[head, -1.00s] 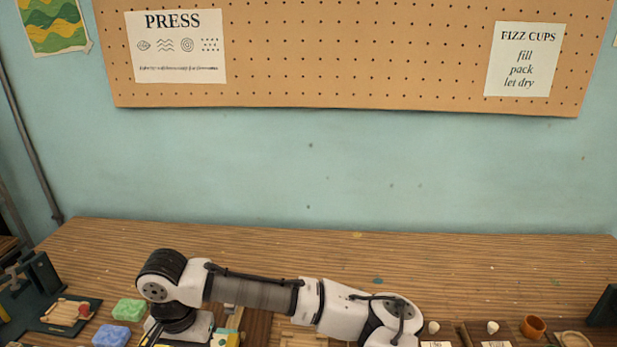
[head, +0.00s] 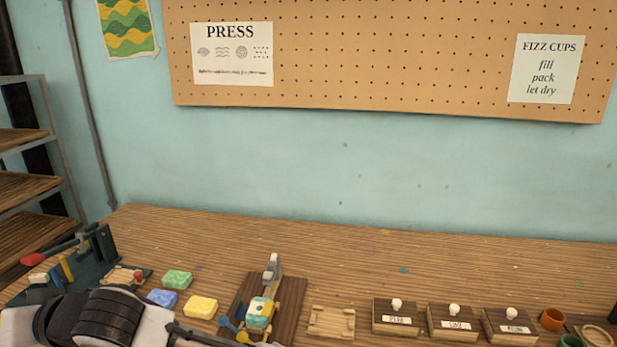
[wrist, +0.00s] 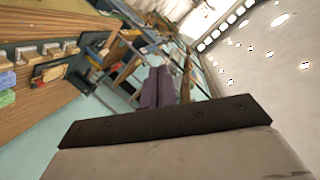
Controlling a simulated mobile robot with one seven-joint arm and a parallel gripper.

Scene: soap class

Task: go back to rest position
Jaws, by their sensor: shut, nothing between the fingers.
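My gripper (wrist: 160,86) shows in the middle of the wrist view as two purple-grey fingers side by side, closed together with nothing between them. Its dark bar and pale body fill the bottom of that view. It points out into the room, with the bench (wrist: 35,105) tilted at the left, and it looks clear of the things there. In the head view my arm lies low across the lower left corner, and the gripper is outside that picture.
On the bench (head: 400,255) are a lever press (head: 95,255), a green block (head: 177,279), a blue block (head: 162,298), a yellow block (head: 201,307), a patterned block (head: 259,312) on a dark board, a wooden tray (head: 331,322) and labelled knobbed boxes (head: 454,322). The back is clear.

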